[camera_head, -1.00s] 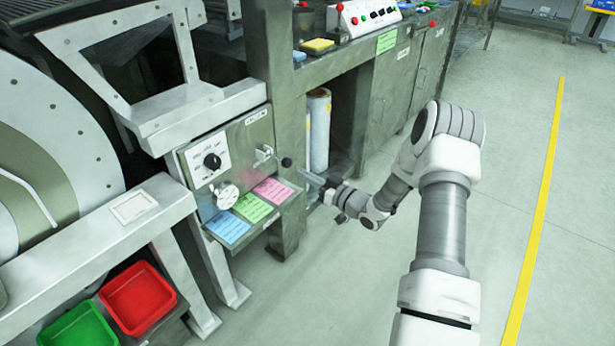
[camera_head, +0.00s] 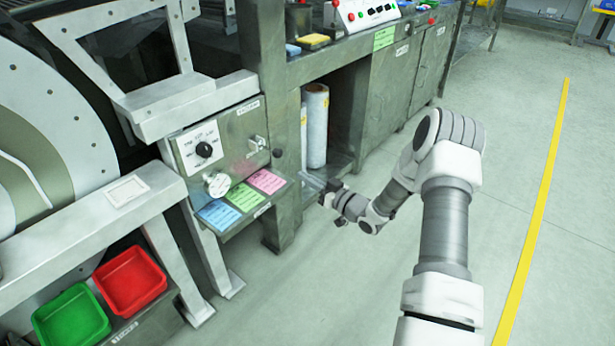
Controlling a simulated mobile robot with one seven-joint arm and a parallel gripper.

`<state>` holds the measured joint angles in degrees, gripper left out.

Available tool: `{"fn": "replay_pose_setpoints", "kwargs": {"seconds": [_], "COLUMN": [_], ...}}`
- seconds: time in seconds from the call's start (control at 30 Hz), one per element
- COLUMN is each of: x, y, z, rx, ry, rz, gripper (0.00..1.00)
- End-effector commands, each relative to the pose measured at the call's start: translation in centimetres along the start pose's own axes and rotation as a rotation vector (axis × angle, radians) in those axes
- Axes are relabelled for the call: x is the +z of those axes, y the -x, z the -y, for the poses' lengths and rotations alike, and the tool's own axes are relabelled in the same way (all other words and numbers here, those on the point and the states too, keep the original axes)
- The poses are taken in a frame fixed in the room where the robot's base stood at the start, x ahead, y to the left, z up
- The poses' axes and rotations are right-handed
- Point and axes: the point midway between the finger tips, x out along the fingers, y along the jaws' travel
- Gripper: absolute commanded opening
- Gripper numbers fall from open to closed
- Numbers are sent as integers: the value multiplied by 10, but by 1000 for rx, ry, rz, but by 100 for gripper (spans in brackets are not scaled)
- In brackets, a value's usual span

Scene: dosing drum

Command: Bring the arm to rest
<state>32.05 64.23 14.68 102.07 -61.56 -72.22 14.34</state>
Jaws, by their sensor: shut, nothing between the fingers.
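My arm reaches in from the lower right of the head view and bends back toward the machine. My gripper (camera_head: 318,186) is at its end, small and partly blurred, in front of the open bay at the foot of the bench. It is shut and holds nothing. It is to the right of the control panel (camera_head: 225,145), which carries a black knob (camera_head: 204,149), a round white dial (camera_head: 218,184) and a small lever switch. A gap shows between my gripper and the coloured cards on the ledge.
Blue, green and pink cards (camera_head: 242,197) lie on the panel's ledge. White rolls (camera_head: 316,125) stand in the bay behind my gripper. A red bin (camera_head: 130,280) and a green bin (camera_head: 72,318) are at lower left. Open floor (camera_head: 500,200) with a yellow line (camera_head: 535,215) lies right.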

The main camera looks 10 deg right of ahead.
Motion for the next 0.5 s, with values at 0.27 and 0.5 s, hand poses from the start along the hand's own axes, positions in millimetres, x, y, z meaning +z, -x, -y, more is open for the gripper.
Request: {"fn": "replay_pose_setpoints", "kwargs": {"seconds": [0.27, 0.5], "x": [0, -3], "y": [0, -2], "z": [0, 0], "rx": [0, 4], "ry": [0, 8], "rz": [-1, 9], "gripper": [0, 0]}}
